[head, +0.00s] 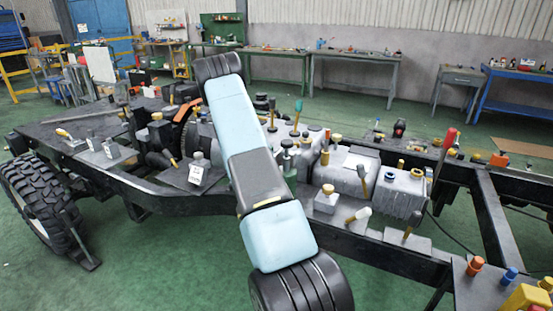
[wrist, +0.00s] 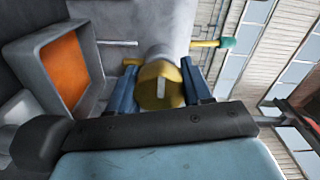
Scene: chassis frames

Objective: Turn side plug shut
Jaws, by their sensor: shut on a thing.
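The side plug (wrist: 158,88) is a yellow round cap with a pale upright bar on its face, set on a grey cylindrical neck in the wrist view. My gripper (wrist: 160,92) has its two blue fingers on either side of the plug, shut on it. The far side of the plug is hidden. In the head view my arm crosses the chassis, and I cannot make out the gripper or the plug there.
A grey box with an orange face (wrist: 62,75) stands close left of the plug in the wrist view. A yellow rod with a green tip (wrist: 226,43) juts out to the right. In the head view, the black chassis frame (head: 385,250) carries several tanks and levers, with green floor around it.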

